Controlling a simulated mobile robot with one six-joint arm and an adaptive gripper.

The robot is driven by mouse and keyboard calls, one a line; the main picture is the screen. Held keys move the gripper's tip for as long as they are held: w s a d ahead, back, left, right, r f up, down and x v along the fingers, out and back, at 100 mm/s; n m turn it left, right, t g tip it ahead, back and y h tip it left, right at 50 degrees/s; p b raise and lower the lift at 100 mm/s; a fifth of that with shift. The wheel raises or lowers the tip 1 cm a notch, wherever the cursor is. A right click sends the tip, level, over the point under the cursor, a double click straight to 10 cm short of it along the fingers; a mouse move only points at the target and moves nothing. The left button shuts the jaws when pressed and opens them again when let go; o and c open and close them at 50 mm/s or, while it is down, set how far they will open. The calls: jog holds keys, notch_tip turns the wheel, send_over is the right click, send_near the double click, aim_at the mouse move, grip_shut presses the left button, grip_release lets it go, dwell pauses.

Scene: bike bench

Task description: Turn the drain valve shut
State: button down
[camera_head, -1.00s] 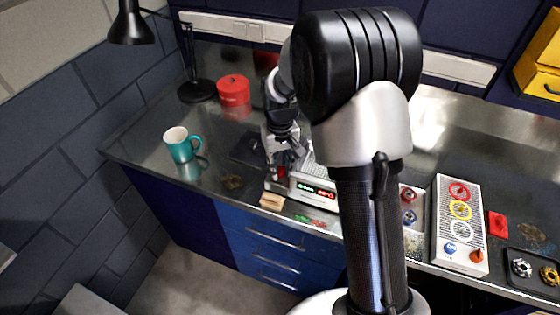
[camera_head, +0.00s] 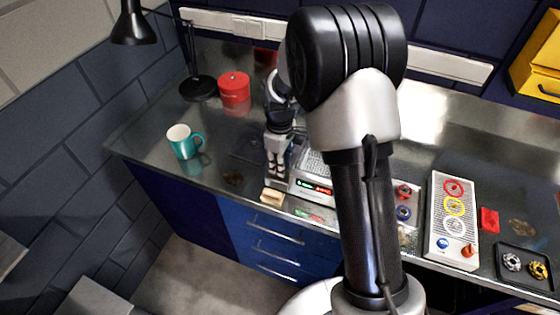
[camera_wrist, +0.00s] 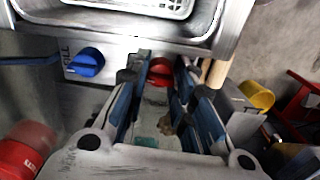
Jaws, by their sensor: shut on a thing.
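The drain valve shows as a red knob (camera_wrist: 160,72) on the front panel of a metal washer with a basket, in the wrist view. My gripper (camera_wrist: 159,80) is shut on this red knob, with one finger on each side of it. In the head view my gripper (camera_head: 275,172) points down at the left end of the washer (camera_head: 313,188) and hides the knob. A blue knob (camera_wrist: 84,62) marked FILL sits beside the red one, clear of the fingers. The knob's exact turn angle is hard to tell.
A small wooden block (camera_head: 272,196) lies in front of the washer near the bench edge. A teal mug (camera_head: 183,142), a red tin (camera_head: 234,90) and a black lamp (camera_head: 198,88) stand to the left. A panel with coloured rings (camera_head: 453,215) is at right.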

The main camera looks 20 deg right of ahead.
jog(key=shift+n, duration=0.4)
jog(key=c, duration=1.6)
grip_release()
notch_tip(320, 180, up, 12)
